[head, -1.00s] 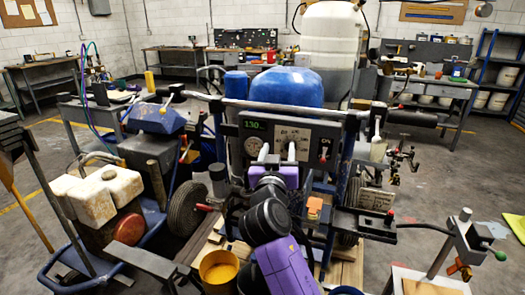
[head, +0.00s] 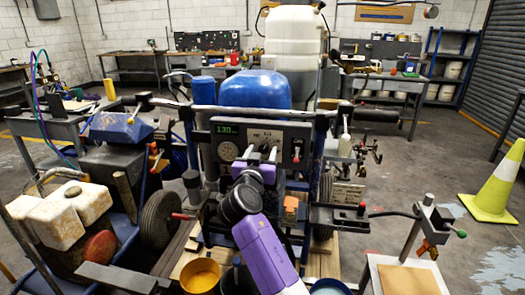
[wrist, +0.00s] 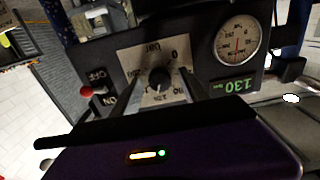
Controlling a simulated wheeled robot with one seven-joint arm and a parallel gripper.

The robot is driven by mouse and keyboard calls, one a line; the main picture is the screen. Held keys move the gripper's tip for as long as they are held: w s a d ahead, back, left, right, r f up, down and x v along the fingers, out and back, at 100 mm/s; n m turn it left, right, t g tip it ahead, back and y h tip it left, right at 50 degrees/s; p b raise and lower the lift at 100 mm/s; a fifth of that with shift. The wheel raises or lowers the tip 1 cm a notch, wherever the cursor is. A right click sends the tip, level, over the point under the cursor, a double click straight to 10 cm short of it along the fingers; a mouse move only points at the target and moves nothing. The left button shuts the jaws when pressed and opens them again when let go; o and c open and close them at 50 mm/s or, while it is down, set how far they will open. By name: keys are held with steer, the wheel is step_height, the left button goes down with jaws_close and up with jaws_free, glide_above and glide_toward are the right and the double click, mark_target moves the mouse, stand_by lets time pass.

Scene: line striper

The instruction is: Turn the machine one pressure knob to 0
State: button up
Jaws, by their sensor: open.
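The pressure knob (wrist: 159,79) is a small dark round knob on a pale square dial plate, upside down in the wrist view. Figures ring it, with a 0 near the plate's upper right corner; its pointer direction is too small to read surely. My gripper (wrist: 163,91) is open, with one finger on each side of the knob; I cannot tell whether they touch it. In the head view my gripper (head: 260,155) is in front of the dark control panel (head: 218,144), and its fingers and wrist hide the knob. The green display (wrist: 234,86) reads 130.
A round gauge (wrist: 237,40) and a red-tipped ON/OFF switch (wrist: 87,90) flank the dial plate. A handlebar runs above the panel. A yellow bucket (head: 200,274) is below, a metal arm with a post (head: 415,235) at right. A traffic cone (head: 495,185) stands on open floor.

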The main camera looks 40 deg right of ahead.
steer(key=shift+w+d, duration=0.25)
steer(key=shift+d, duration=0.1)
jaws_close()
